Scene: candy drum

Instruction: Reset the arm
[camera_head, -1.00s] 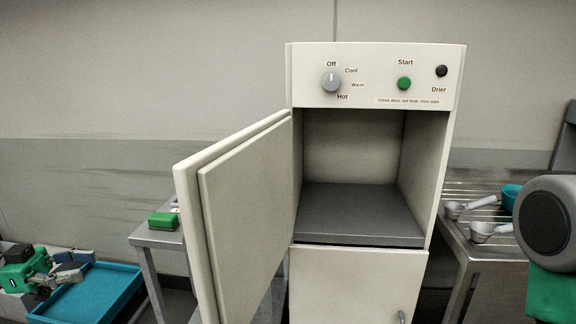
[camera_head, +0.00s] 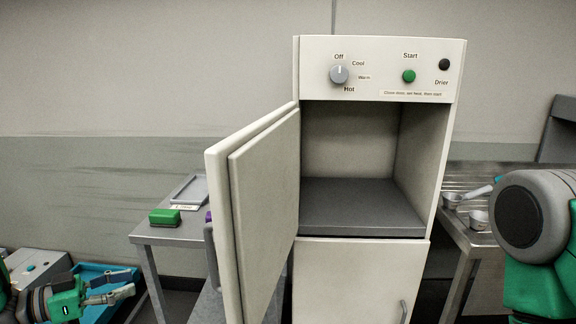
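My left gripper (camera_head: 117,286) is at the lower left, in front of the blue tray. Its two grey fingers are apart with nothing between them. My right arm's grey and green link fills the right edge, and its gripper is out of the frame. The cream drier cabinet (camera_head: 450,140) stands in the middle with its upper door (camera_head: 262,210) open to the left. The shelf space inside (camera_head: 360,205) is empty. My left gripper is well clear of the door.
The knob (camera_head: 339,74) points to Off, beside a green Start button (camera_head: 409,76). A side table (camera_head: 150,235) holds a green block (camera_head: 164,217) and a grey tray (camera_head: 190,189). A blue tray (camera_head: 92,270) is low left. Metal scoops (camera_head: 478,220) lie on the right rack.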

